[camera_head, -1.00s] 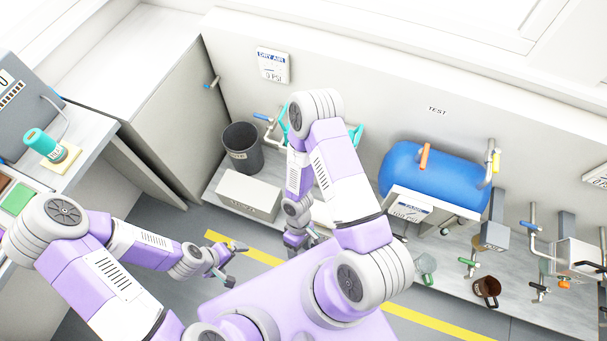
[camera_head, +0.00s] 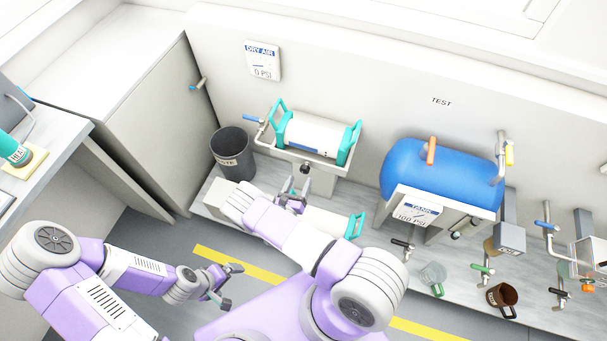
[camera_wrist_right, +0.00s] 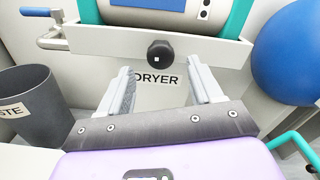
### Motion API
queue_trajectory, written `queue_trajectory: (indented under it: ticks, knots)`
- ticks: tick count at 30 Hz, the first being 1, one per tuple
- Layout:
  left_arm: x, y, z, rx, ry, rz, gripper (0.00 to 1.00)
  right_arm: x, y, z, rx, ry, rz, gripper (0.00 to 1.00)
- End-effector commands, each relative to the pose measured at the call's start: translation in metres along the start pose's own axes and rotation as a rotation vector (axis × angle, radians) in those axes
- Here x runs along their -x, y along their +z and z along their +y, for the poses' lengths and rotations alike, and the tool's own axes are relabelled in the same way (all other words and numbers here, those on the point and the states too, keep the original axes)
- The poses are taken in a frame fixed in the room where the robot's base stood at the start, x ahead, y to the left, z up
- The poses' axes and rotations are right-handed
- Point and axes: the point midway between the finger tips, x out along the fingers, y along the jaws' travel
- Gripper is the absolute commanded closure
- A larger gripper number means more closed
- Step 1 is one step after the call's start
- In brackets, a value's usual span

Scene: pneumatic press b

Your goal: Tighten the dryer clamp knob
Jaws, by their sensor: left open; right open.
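The dryer clamp knob (camera_wrist_right: 159,53) is a black round knob on the front of the white dryer cradle (camera_wrist_right: 100,42), above the DRYER label (camera_wrist_right: 157,79). In the head view the knob (camera_head: 305,167) is small, under the white cylinder with teal end handles (camera_head: 315,135). My right gripper (camera_wrist_right: 166,82) is open and empty, its fingers pointing at the knob from just below and in front, apart from it. In the head view it shows as well (camera_head: 292,185). My left gripper (camera_head: 229,285) is open and empty, low at the left, far from the dryer.
A dark waste bin (camera_head: 232,153) stands left of the dryer. A second white cylinder with a teal handle (camera_head: 355,226) lies on the low shelf below, partly hidden by my right arm. The blue tank (camera_head: 440,177) and several valves and mugs are to the right.

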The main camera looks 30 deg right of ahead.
Motion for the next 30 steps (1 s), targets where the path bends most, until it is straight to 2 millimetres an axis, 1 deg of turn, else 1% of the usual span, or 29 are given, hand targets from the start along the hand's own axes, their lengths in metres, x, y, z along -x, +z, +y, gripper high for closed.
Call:
queue_trajectory:
  ticks: [1,3,6,9,13,20,30]
  knots:
    - [-0.004,0.000,-0.001,0.000,0.000,0.000,0.00,-0.010,-0.002,0.000,-0.002,-0.004,0.001,0.35]
    - [-0.006,0.000,-0.002,0.000,0.000,0.000,0.00,-0.021,-0.002,-0.001,-0.003,-0.005,0.002,0.35]
    - [-0.009,0.000,-0.003,0.000,0.000,0.000,0.00,-0.035,-0.002,-0.001,-0.002,-0.005,0.002,0.35]
    - [-0.011,-0.001,-0.004,0.000,0.000,0.000,0.00,-0.044,-0.002,-0.001,-0.001,-0.005,0.003,0.35]
    - [-0.011,-0.001,-0.004,0.000,0.000,0.000,0.00,-0.049,-0.002,-0.001,-0.001,-0.004,0.005,0.35]
    - [-0.011,0.000,-0.004,0.000,0.000,0.000,0.00,-0.050,-0.001,-0.001,0.000,-0.004,0.005,0.35]
    - [-0.011,0.000,-0.004,0.000,0.000,0.000,0.00,-0.050,-0.001,-0.001,0.000,-0.004,0.005,0.87]
